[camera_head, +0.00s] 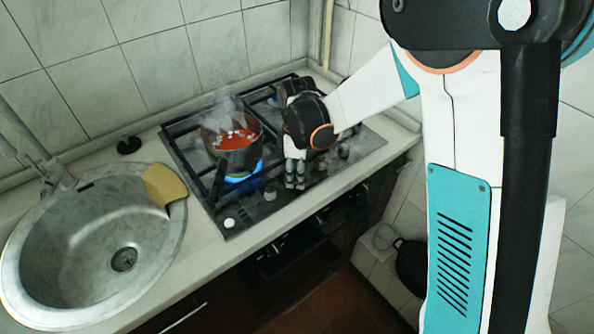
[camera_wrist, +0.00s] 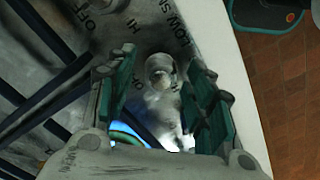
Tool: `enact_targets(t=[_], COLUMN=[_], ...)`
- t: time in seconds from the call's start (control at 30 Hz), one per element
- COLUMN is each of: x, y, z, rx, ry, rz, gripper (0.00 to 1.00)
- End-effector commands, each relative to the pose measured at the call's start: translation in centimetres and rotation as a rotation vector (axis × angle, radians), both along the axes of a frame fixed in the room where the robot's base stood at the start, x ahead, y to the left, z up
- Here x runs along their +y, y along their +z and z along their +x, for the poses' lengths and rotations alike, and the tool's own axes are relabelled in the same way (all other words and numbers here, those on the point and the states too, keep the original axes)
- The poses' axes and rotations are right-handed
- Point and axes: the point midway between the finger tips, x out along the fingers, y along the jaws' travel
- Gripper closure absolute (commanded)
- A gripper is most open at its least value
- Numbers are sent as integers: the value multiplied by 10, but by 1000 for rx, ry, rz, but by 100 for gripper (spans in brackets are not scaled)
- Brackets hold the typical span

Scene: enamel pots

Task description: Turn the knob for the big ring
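In the head view my gripper (camera_head: 295,182) points down over the front right part of the black gas hob (camera_head: 235,205). In the wrist view my gripper (camera_wrist: 165,100) is open, with one teal-padded finger on each side of a pale knob (camera_wrist: 160,72). A gap shows between the knob and both fingers. Markings such as OFF, HI and LOW show on the panel around it. In the head view the gripper hides part of the knob row. A blue flame (camera_head: 245,172) burns under the pot. I cannot tell which knob serves the big ring.
A dark pot (camera_head: 238,158) with steaming red contents stands on the lit burner, left of my gripper. A front-left knob (camera_head: 229,223) stands clear. A round sink (camera_head: 90,240) with a yellow cloth (camera_head: 163,185) on its rim is at the left. A tiled wall is behind.

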Motion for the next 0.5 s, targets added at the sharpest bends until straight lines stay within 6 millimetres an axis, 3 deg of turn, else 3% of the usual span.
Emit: enact_targets(t=[0.3,0.5], x=[0,0], y=[4,32], z=[0,0], rx=[0,0], ry=[0,0], rz=[0,0], gripper=[51,51])
